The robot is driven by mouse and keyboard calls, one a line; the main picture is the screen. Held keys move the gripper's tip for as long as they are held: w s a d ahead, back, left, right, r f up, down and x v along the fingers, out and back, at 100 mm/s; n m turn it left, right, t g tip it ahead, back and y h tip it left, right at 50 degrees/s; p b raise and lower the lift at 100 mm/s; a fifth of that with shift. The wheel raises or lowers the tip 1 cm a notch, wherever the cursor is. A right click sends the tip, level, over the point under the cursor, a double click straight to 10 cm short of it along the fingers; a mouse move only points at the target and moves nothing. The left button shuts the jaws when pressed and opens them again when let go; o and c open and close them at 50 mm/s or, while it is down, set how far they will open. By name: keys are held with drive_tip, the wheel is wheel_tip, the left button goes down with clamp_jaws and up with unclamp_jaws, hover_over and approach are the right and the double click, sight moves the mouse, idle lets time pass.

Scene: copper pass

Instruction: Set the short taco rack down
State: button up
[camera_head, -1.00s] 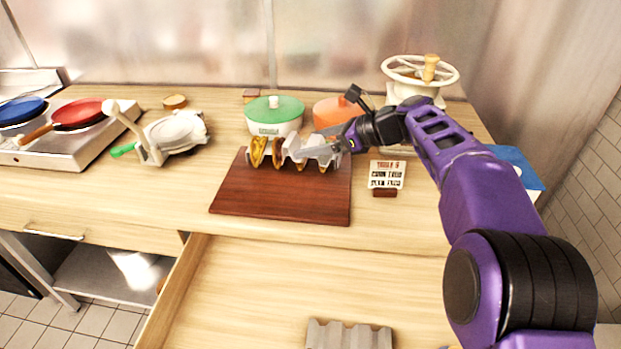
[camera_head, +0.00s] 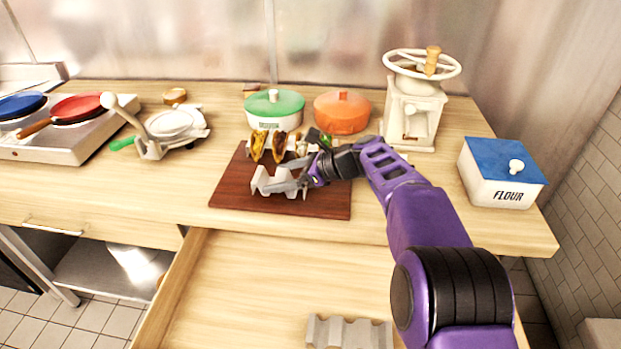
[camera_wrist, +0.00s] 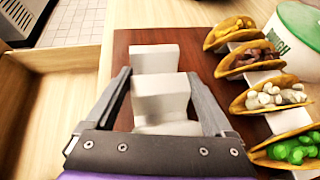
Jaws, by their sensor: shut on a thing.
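The short taco rack (camera_head: 268,184) is pale grey, wavy and empty. My gripper (camera_head: 288,177) is shut on it over the front of the dark red-brown board (camera_head: 232,190). In the wrist view the rack (camera_wrist: 160,95) sits between the two fingers (camera_wrist: 163,88), with board visible around it. I cannot tell whether its underside touches the board. A longer rack with several filled tacos (camera_head: 268,147) stands behind it on the board. The tacos show at the right of the wrist view (camera_wrist: 262,95), apart from my gripper. My arm hides part of that row.
A green-lidded pot (camera_head: 273,112) and an orange pot (camera_head: 342,112) stand behind the board. A white grinder (camera_head: 413,112) and a flour box (camera_head: 500,180) are to the right. An open drawer below holds another grey rack (camera_head: 348,332). The board's front right is bare.

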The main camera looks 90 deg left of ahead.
drive_tip(key=shift+f, duration=0.25)
drive_tip(key=shift+f, duration=0.2)
drive_tip(key=o, duration=1.3)
drive_tip(key=shift+o, duration=0.2)
drive_tip(key=shift+r, duration=0.1)
drive_tip(key=shift+w+r, duration=0.15)
drive_tip(key=v, duration=1.1)
drive_tip(key=shift+w+d+r, duration=0.15)
drive_tip(key=shift+w+d, duration=0.05)
drive_tip(key=shift+w, duration=0.05)
